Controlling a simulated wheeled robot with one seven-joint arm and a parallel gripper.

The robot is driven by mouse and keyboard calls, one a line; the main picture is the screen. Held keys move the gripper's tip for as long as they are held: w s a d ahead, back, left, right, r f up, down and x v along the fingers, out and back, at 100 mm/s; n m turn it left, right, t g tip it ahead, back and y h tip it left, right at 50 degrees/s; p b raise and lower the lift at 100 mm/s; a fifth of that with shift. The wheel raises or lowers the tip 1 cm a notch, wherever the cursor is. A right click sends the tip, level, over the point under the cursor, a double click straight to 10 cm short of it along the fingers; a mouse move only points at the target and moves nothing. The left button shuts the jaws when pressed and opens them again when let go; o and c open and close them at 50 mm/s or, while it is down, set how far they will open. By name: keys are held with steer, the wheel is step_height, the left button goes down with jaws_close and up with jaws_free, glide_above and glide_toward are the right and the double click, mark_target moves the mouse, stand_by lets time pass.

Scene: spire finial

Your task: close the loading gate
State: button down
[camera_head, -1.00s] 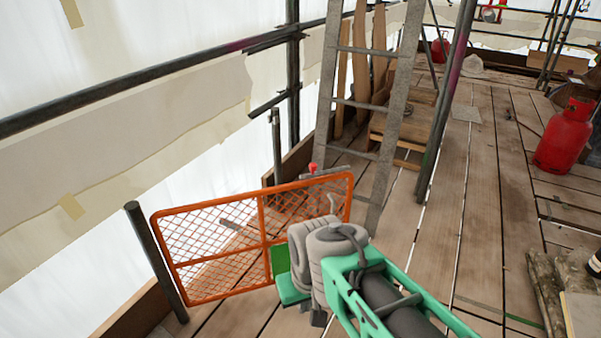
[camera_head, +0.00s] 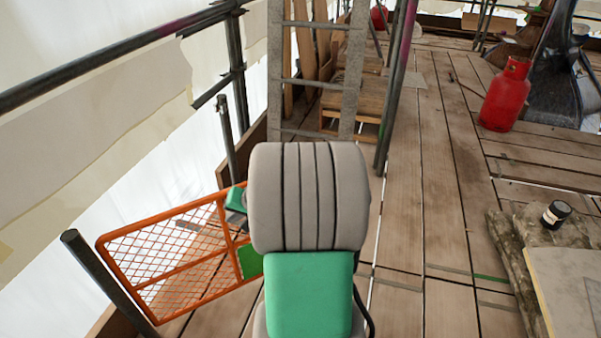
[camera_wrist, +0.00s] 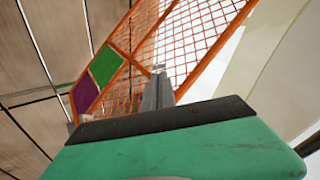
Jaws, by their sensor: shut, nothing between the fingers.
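The loading gate (camera_head: 165,262) is an orange frame with mesh, at the lower left of the head view. Its near end is by a dark post (camera_head: 105,285), and it stands angled over the boards; its far end is hidden behind my arm. A green panel (camera_head: 249,262) shows on it. The gate fills the upper middle of the wrist view (camera_wrist: 185,40), with green and purple panels. My gripper (camera_wrist: 158,92) is shut and empty, its fingers close against the gate mesh; I cannot tell if they touch.
Another post (camera_head: 228,140) stands at the platform edge beyond the gate. A ladder (camera_head: 318,80) and a slanted pole (camera_head: 397,85) stand ahead. A red gas cylinder (camera_head: 505,95), a dark can (camera_head: 556,214) and a stone slab (camera_head: 515,265) are at right. The middle boards are clear.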

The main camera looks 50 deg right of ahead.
steer(key=s+d+f+m+t+h, duration=0.1)
steer(key=s+d+m+t+h, duration=0.35)
steer(key=d, duration=0.85)
steer(key=s+d+f+m+t+h, duration=0.1)
steer(key=s+d+m+t+h, duration=0.1)
steer(key=s+d+m, duration=0.9)
steer(key=w+d+f+n+b, duration=0.1)
steer(key=w+d+b, duration=0.1)
steer(key=w, duration=0.6)
steer(key=w+d+f+n+b, duration=0.1)
steer(key=w+d+n, duration=0.1)
steer(key=w+d, duration=0.3)
steer(key=w, duration=0.3)
steer(key=shift+w+d+f+b, duration=0.15)
steer(key=shift+w+f+b, duration=0.05)
steer(key=shift+f+b, duration=0.15)
steer(key=shift+n, duration=0.25)
